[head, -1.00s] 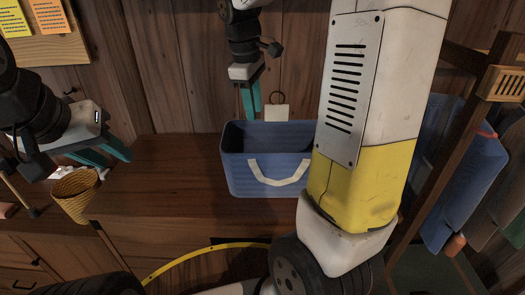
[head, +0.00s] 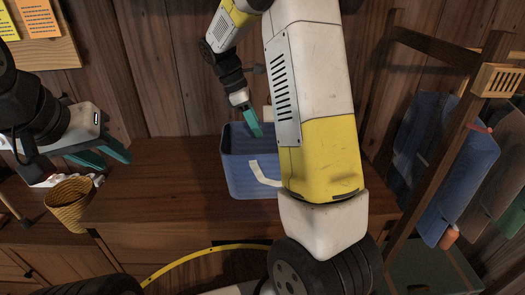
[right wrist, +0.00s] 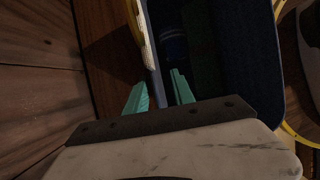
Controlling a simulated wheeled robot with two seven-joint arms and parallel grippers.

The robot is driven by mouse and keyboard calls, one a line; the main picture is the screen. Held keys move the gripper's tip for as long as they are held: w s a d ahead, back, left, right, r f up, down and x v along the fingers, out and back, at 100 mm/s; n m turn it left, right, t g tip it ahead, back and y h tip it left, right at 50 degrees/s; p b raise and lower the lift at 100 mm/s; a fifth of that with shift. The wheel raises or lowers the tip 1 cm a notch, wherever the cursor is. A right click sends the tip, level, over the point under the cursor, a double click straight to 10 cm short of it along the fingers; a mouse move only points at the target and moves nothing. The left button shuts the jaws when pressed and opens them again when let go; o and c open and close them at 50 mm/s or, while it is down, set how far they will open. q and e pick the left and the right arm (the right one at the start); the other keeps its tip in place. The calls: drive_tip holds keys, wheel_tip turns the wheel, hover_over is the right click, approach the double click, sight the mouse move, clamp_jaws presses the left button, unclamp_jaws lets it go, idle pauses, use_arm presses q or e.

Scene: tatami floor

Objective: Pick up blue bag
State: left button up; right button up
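The blue bag (head: 240,177) stands upright on the wooden counter, its top open and a white handle (head: 265,175) on its front. My right arm hides its right part. My right gripper (head: 255,124) points down at the bag's far rim. In the right wrist view its teal fingers (right wrist: 160,93) are apart, one on each side of the bag's wall (right wrist: 156,85), with gaps showing. A pale handle strip runs along that wall. My left gripper (head: 108,158) is open and empty at the left, above the counter, away from the bag.
A woven basket (head: 70,203) stands at the counter's left, below my left gripper. The wooden counter (head: 160,190) is clear between basket and bag. A wooden rack with hanging cloths (head: 465,150) stands at the right. A plank wall is close behind the bag.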

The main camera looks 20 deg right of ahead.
sight(262, 145)
drive_tip(key=x, duration=0.4)
drive_tip(key=shift+w+d+f, duration=0.15)
drive_tip(key=shift+w+d, duration=0.05)
drive_tip(key=shift+d, duration=0.05)
drive_tip(key=shift+c, duration=0.4)
clamp_jaws()
idle(0.8)
